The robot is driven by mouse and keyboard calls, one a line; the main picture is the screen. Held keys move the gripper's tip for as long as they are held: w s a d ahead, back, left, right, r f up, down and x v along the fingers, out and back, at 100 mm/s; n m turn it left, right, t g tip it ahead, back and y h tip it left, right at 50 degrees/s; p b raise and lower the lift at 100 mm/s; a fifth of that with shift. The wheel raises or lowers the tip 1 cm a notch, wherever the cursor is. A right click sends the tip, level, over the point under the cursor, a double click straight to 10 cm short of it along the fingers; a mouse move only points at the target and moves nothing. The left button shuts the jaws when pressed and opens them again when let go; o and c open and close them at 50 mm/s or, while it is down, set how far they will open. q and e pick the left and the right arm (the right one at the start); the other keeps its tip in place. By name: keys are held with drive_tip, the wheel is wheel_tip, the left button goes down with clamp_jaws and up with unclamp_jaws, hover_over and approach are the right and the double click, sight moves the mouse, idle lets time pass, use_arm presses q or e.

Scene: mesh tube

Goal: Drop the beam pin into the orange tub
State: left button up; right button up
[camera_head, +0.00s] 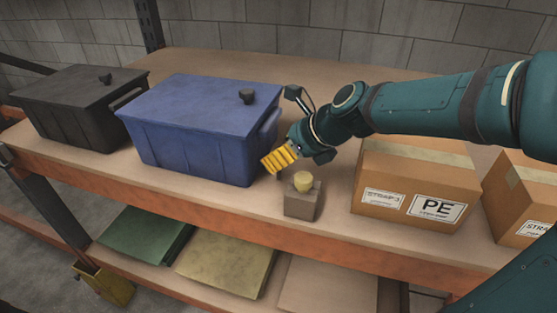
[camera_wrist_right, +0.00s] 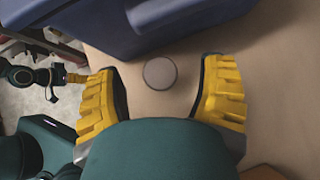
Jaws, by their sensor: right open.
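A small round grey top (camera_wrist_right: 160,73), probably the beam pin seen end-on, shows between my right fingers in the right wrist view. In the head view its spot is mostly hidden by my right gripper (camera_head: 281,159). My right gripper (camera_wrist_right: 163,97) is open and points down at the bench, just right of the blue tub, with nothing held. No orange tub shows in either view. My left gripper (camera_wrist_right: 76,77) shows small at the left of the right wrist view; its jaw opening is too small to read.
The blue lidded tub (camera_head: 190,135) stands close left of my right gripper, with a black tub (camera_head: 70,105) beyond. A grey block (camera_head: 301,206) with a pale yellow cylinder (camera_head: 303,181) stands just in front. Cardboard boxes (camera_head: 375,215) stand to the right. The back of the bench (camera_head: 200,62) is clear.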

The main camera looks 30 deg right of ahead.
drive_tip(key=shift+w+a+f, duration=0.2)
drive_tip(key=shift+w+f, duration=0.25)
drive_tip(key=shift+f, duration=0.1)
clamp_jaws()
